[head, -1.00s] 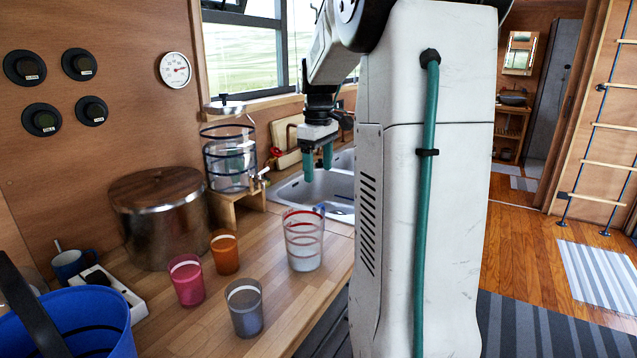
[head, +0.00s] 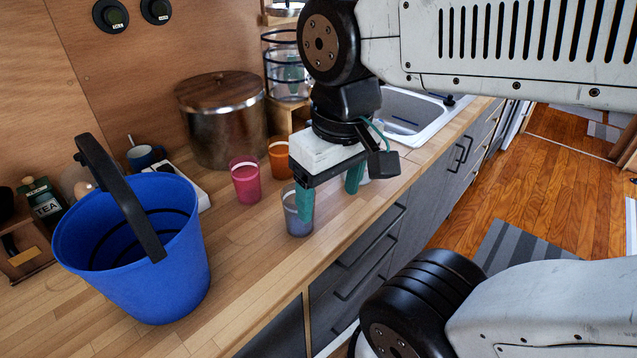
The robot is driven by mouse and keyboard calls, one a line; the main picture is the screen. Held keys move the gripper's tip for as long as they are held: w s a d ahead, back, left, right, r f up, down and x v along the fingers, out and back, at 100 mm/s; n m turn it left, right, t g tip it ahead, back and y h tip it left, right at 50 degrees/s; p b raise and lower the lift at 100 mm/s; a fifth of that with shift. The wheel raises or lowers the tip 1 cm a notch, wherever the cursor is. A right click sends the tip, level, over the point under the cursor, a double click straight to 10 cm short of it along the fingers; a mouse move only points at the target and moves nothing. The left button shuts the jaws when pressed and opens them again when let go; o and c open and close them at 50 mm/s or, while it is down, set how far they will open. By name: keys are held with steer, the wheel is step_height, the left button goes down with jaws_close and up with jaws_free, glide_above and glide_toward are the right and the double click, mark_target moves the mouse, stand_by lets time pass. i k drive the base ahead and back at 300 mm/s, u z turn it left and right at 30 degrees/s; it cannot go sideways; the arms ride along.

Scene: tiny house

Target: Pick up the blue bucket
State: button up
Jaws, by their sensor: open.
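The blue bucket (head: 145,270) stands upright on the wooden counter at the left of the head view. Its dark handle (head: 118,195) is raised and arches across the open top. My gripper (head: 330,192) has teal fingers pointing down and hangs to the right of the bucket, well apart from it. The fingers are apart with nothing held between them. The left finger overlaps a grey cup (head: 297,222) in the picture; I cannot tell whether it touches it.
A tea box (head: 42,202) and a blue mug (head: 145,157) are behind the bucket. The counter (head: 240,268) is clear between bucket and front edge.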

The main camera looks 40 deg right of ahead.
mark_target(137, 240)
steer(key=z, duration=2.75)
steer(key=k, duration=2.4)
steer(key=u, duration=1.15)
